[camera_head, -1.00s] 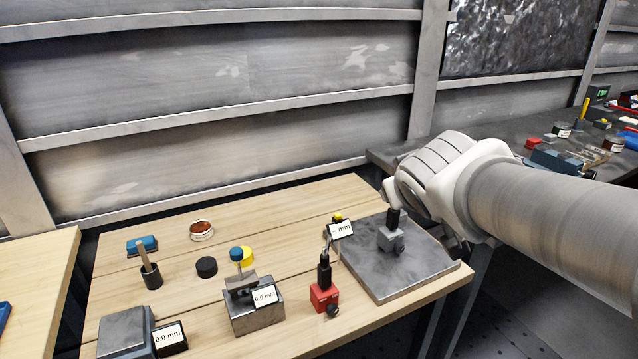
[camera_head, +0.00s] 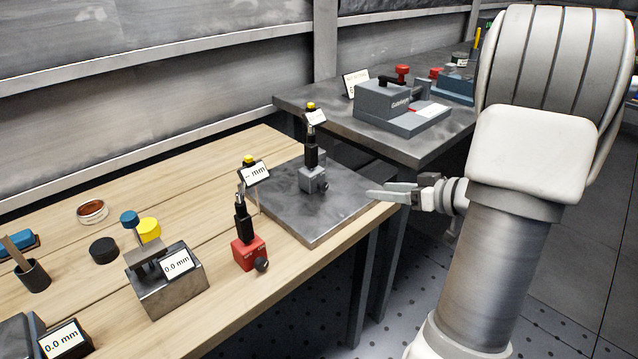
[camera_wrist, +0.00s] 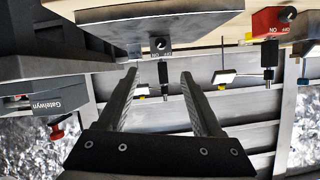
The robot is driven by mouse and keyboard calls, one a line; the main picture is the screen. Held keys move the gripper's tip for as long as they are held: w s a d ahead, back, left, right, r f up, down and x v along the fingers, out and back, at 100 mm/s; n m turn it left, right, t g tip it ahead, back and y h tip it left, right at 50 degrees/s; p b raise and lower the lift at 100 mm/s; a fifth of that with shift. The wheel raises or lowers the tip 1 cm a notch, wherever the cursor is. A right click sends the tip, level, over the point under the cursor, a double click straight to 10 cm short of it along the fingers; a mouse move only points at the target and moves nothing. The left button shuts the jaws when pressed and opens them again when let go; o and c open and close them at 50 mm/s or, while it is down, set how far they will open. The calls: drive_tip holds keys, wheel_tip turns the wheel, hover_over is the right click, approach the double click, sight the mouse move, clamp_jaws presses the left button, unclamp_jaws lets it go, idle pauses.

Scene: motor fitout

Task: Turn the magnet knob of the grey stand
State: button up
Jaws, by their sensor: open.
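The grey stand (camera_head: 312,176) stands upright on a dark metal plate (camera_head: 322,226) at the table's right end, with a black post and a dial gauge (camera_head: 315,117) on top. Its dark magnet knob (camera_head: 323,187) is on the front face. In the wrist view, which is upside down, the stand (camera_wrist: 160,54) and its knob (camera_wrist: 160,43) lie between the fingers, beyond the tips. My gripper (camera_head: 370,192) is open and empty, to the right of the stand near the plate's right corner, apart from the knob. Its fingers also show in the wrist view (camera_wrist: 159,75).
A red stand (camera_head: 248,253) with its own knob and gauge is left of the plate. A steel block with a display (camera_head: 175,263) is farther left. A grey Gatelwyn device (camera_head: 393,108) sits on the dark bench behind. Open floor lies before the table's right end.

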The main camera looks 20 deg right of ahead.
sight(325, 187)
drive_tip(key=b+x, duration=0.5)
drive_tip(key=x, duration=1)
drive_tip(key=shift+w+a+f, duration=0.2)
drive_tip(key=shift+a+f, duration=0.05)
drive_tip(key=shift+f, duration=0.1)
drive_tip(key=shift+w+a+f, duration=0.15)
drive_tip(key=shift+w+a, duration=0.1)
drive_tip(key=shift+w, duration=0.4)
drive_tip(key=shift+c, duration=0.4)
clamp_jaws()
